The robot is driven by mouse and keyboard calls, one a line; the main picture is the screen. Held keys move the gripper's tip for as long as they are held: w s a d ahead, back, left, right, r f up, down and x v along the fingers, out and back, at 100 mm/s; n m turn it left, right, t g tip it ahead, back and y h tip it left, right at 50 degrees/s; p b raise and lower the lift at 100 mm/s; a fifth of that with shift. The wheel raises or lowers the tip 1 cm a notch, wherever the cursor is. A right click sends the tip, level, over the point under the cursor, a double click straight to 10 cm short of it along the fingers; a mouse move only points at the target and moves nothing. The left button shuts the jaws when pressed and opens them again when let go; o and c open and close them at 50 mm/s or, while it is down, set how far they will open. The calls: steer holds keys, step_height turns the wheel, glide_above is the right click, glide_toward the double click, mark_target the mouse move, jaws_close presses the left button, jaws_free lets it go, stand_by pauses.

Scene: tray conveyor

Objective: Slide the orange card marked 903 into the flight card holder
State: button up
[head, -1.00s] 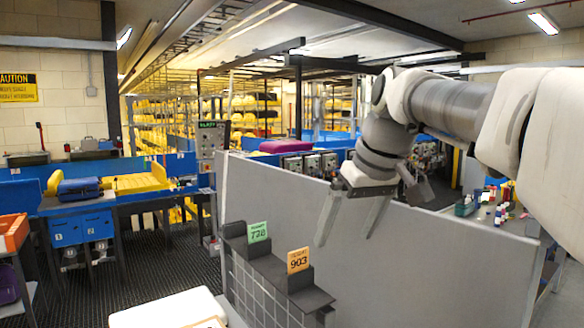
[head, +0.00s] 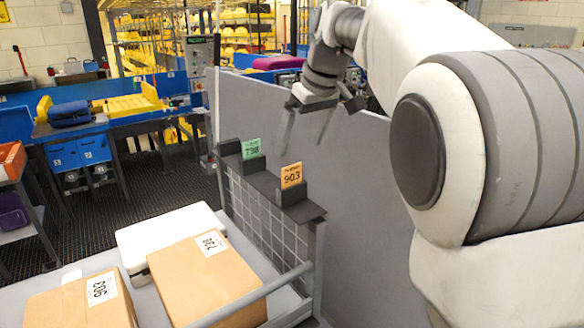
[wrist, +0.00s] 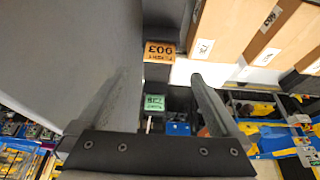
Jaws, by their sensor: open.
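The orange card marked 903 (head: 291,176) stands upright in a dark slotted block (head: 290,196) on a dark ledge. It also shows in the wrist view (wrist: 160,50), just beyond the fingertips. The green card marked 728 (head: 251,148) stands in a similar block to its left. My gripper (head: 304,130) is open and empty, above and behind the orange card in the head view, apart from it. Its two fingers also show in the wrist view (wrist: 163,78), with nothing between them. I cannot pick out the flight card holder for certain.
A wire-mesh panel (head: 262,215) hangs under the ledge (head: 312,212). A tall grey partition (head: 370,190) stands close behind it. Cardboard boxes labelled 728 (head: 215,280) and 903 (head: 85,305) and a white case (head: 165,236) lie in front. Dark floor is clear at left.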

mark_target(292, 166)
steer(key=x, duration=0.8)
steer(key=shift+f, duration=0.2)
steer(key=c, duration=1.4)
steer(key=shift+r, duration=0.1)
steer(key=shift+r, duration=0.1)
steer(key=shift+r+p, duration=2.1)
steer(key=shift+r, duration=0.3)
steer(key=shift+r, duration=0.1)
steer(key=shift+r+p, duration=1.85)
steer(key=shift+r, duration=0.15)
